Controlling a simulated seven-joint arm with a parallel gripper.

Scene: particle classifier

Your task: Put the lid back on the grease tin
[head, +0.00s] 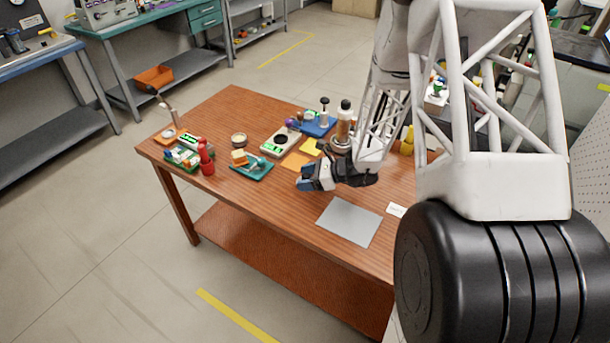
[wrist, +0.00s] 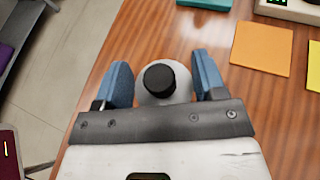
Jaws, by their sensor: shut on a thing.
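My gripper (head: 305,179) is above the front part of the wooden table, left of the grey mat. In the wrist view its two blue fingers (wrist: 164,78) are closed on a round pale lid with a black knob (wrist: 159,77). The lid's underside is hidden, and I cannot make the lid out in the head view. A small round tin (head: 239,140), which looks like the grease tin, stands farther back on the table, behind the teal tray. It is to the left of my gripper in the head view and does not show in the wrist view.
The teal tray (head: 261,171) holds an orange-yellow block. A red bottle (head: 207,160) and a green tray stand left. A device with a green display (head: 280,144), an orange sheet (head: 295,160) and bottles lie behind my gripper. A grey mat (head: 349,221) lies bare in front.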

